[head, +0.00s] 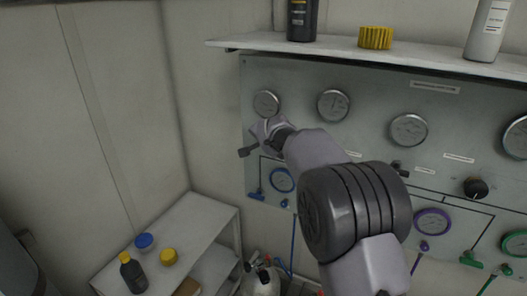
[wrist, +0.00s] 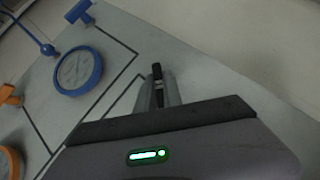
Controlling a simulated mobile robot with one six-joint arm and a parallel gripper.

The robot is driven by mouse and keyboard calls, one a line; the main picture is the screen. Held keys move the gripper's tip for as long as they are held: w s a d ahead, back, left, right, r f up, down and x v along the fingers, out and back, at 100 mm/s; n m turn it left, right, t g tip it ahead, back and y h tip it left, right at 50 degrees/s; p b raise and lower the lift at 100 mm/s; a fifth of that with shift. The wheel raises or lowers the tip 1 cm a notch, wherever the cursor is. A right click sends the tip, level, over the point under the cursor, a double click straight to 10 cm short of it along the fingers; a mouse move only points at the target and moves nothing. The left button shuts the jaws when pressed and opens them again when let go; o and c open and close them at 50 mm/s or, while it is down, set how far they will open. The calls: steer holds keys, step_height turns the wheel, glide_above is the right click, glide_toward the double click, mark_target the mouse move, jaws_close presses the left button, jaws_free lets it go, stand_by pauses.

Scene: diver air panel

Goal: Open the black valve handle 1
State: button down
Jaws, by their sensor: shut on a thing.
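A black valve handle (head: 248,150) sticks out at the left edge of the grey air panel (head: 385,85), below the leftmost gauge. My gripper (head: 266,136) is at this handle, with its jaws shut on it. In the wrist view the black handle (wrist: 157,71) shows as a short dark piece at the tips of my gripper (wrist: 158,92). My gripper's body hides the lower part of that view, and the valve's stem is hidden. I cannot read any number on the handle.
Another black valve handle (head: 400,168) and a black knob (head: 475,188) are farther right on the panel. A blue-rimmed gauge (head: 282,180) and a blue valve (head: 256,195) sit just below my gripper. A shelf (head: 350,50) with bottles overhangs the panel. A white rack (head: 190,225) stands lower left.

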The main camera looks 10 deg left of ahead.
steer(key=shift+f+n+h, duration=0.2)
steer(key=shift+n+h, duration=0.1)
steer(key=shift+r+g+h+p, duration=0.3)
steer(key=shift+r+p, duration=0.1)
steer(key=shift+p, duration=0.2)
steer(key=shift+a+r+n+h+p, duration=0.1)
steer(key=shift+n+h+p, duration=0.25)
steer(key=shift+p, duration=0.35)
steer(key=n+g+h+p, duration=0.1)
steer(key=p, duration=0.3)
steer(key=shift+h, duration=0.35)
steer(key=shift+f+n+g+h+p, duration=0.2)
steer(key=shift+n+g+h+p, duration=0.15)
steer(key=shift+p, duration=0.7)
steer(key=shift+f, duration=0.1)
steer(key=c, duration=1.5)
jaws_free()
